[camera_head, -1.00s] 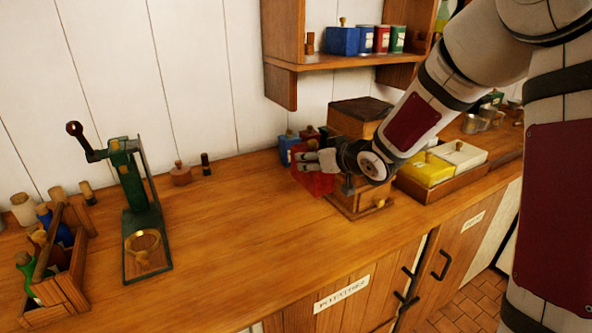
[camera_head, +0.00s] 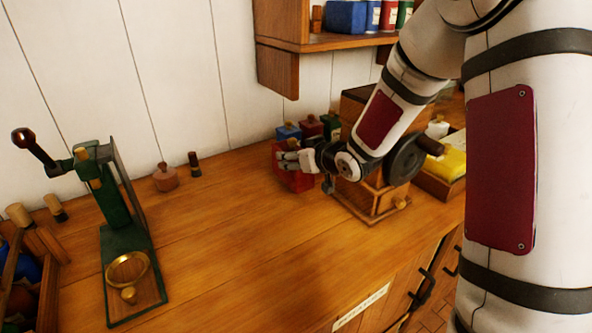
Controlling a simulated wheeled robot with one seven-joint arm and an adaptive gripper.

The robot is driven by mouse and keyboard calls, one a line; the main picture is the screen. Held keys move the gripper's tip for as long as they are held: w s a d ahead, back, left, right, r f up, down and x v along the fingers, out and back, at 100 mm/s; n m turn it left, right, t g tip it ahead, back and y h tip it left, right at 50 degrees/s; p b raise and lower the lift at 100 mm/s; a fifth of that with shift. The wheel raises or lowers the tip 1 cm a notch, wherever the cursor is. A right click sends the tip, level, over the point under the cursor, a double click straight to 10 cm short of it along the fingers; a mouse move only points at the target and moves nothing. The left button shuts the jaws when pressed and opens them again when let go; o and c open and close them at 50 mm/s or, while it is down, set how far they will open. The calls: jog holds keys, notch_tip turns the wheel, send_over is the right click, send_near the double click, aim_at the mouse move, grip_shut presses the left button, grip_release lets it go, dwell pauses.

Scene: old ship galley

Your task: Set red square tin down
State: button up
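The red square tin (camera_head: 294,181) is at the back of the wooden counter (camera_head: 230,240), left of the wooden grinder box. My gripper (camera_head: 290,160) is at the tin's upper part, with its fingers across it. The fingers look closed around the tin, but the far finger is partly hidden. The tin's base appears at or very near the counter top; I cannot tell whether it touches.
A blue tin (camera_head: 288,132), a dark red tin (camera_head: 310,126) and a green tin (camera_head: 330,124) stand just behind. The grinder box (camera_head: 374,198) is close on the right. A green press (camera_head: 125,235) stands left.

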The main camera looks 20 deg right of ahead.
jog(key=shift+f, duration=1.8)
jog(key=shift+f+b, duration=0.15)
jog(key=shift+b, duration=0.15)
jog(key=o, duration=1.4)
